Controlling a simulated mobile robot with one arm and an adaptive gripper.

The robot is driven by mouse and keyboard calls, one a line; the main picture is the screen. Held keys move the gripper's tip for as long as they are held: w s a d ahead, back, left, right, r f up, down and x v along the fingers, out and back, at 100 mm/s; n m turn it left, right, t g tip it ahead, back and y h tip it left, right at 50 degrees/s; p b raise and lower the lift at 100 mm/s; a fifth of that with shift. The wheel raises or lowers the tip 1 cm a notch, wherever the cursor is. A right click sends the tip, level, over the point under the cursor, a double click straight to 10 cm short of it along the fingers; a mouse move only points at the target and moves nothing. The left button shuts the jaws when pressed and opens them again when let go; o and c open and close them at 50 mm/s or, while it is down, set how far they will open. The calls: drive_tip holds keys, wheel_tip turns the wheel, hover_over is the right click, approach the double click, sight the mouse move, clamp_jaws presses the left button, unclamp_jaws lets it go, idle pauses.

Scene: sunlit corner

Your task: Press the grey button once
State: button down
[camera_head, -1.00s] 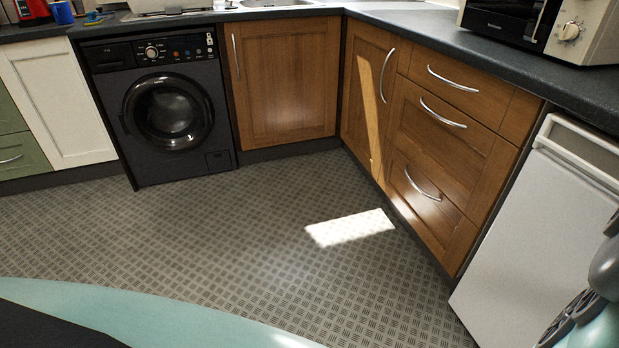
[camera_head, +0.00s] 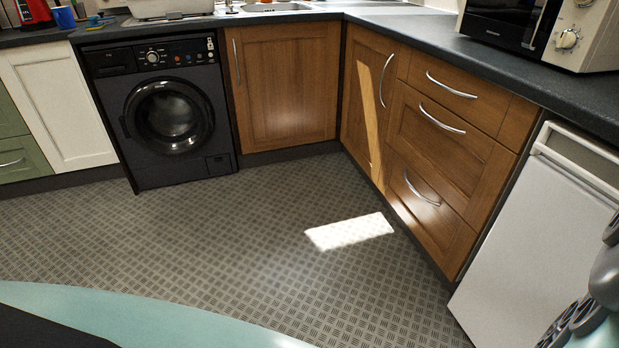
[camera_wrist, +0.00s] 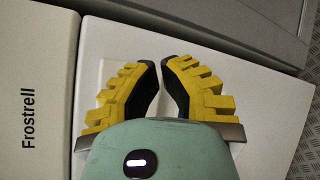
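The black washing machine (camera_head: 165,115) stands under the counter at the back left. Its control panel has a pale round knob (camera_head: 152,57) and a row of small coloured buttons (camera_head: 187,56). They are too small to tell which one is grey. My gripper (camera_wrist: 161,66) shows in the wrist view, with yellow ribbed fingers and black pads. Its fingers are drawn together and nothing shows between them. It is over a pale flat panel, and no button shows there. My gripper is not in the head view; part of my arm shows at the lower right.
Wooden cabinets (camera_head: 285,85) and drawers (camera_head: 445,140) fill the corner. A white fridge (camera_head: 535,240) stands at the right, close to my arm. A microwave (camera_head: 505,20) is on the counter. A pale surface marked "Frostrell" (camera_wrist: 30,100) shows in the wrist view. The patterned floor (camera_head: 220,235) is clear.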

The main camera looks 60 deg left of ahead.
drive_tip(key=s, duration=0.1)
drive_tip(key=s+a, duration=0.1)
drive_tip(key=s, duration=0.1)
drive_tip(key=shift+a+p, duration=0.1)
drive_tip(key=shift+p, duration=0.25)
drive_tip(key=shift+r, duration=0.1)
idle(0.3)
